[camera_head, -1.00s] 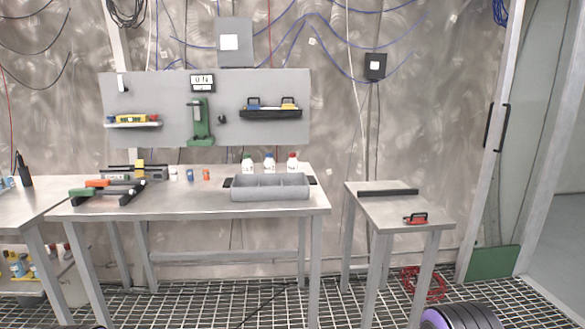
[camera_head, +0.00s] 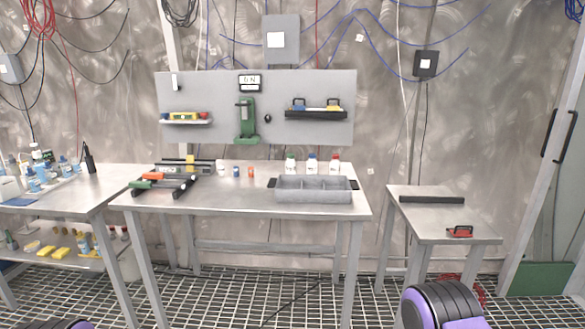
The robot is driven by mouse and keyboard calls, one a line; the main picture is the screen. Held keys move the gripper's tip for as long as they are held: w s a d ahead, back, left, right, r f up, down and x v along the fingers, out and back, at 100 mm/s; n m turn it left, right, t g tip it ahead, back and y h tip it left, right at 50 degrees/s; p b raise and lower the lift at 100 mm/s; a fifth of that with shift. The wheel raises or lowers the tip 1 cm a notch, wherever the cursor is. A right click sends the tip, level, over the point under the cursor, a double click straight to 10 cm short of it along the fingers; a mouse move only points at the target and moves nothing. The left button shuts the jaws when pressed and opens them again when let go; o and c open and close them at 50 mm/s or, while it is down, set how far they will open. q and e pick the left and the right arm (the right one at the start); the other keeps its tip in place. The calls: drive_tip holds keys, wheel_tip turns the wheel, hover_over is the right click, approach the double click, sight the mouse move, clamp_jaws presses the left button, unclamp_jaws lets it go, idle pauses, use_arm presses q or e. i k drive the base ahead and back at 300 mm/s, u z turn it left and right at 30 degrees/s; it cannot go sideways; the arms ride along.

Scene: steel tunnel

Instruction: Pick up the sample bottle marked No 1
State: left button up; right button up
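Three small white bottles stand in a row at the back of the middle steel table: one with a green cap (camera_head: 291,164), one with a blue cap (camera_head: 312,164) and one with a red cap (camera_head: 335,165). Their labels are too small to read, so I cannot tell which is No 1. A grey divided tray (camera_head: 314,195) stands just in front of them and hides little of them. Neither of my grippers is in view. Purple and black parts of mine show at the bottom edge.
The middle table (camera_head: 230,202) also holds a black rack with coloured tools (camera_head: 165,182) at left and small containers (camera_head: 237,172). A cluttered side table (camera_head: 100,185) stands left. A smaller table (camera_head: 440,222) stands right, past a gap. Grating covers the floor.

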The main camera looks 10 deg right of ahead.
sight(335, 166)
drive_tip(key=u, duration=1.25)
drive_tip(key=i, duration=1.6)
drive_tip(key=z, duration=2.25)
